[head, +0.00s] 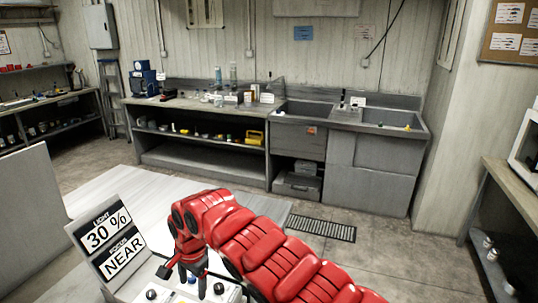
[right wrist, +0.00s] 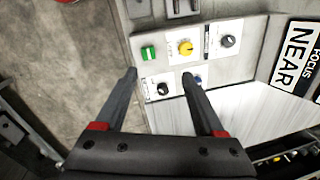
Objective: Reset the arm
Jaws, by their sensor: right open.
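My right arm (head: 270,245) is red and reaches in from the lower right of the head view. Its black gripper (head: 187,272) points down over a pale control panel (head: 152,273). In the right wrist view the gripper (right wrist: 159,77) is open, with nothing held between its fingers. Beyond and between the fingers, the panel (right wrist: 172,67) carries a green button (right wrist: 148,53), a yellow knob (right wrist: 185,48), a black knob (right wrist: 227,41) and another black knob (right wrist: 163,89). A blue control (right wrist: 197,79) is partly hidden by the right finger. My left gripper is not in view.
A sign reading "LIGHT 30 %" (head: 108,229) and "FOCUS NEAR" (head: 123,256) stands left of my gripper. A workbench (head: 200,106) with bottles and sinks (head: 394,121) lines the back wall. Open floor (head: 385,245) with a drain grate (head: 321,228) lies to the right.

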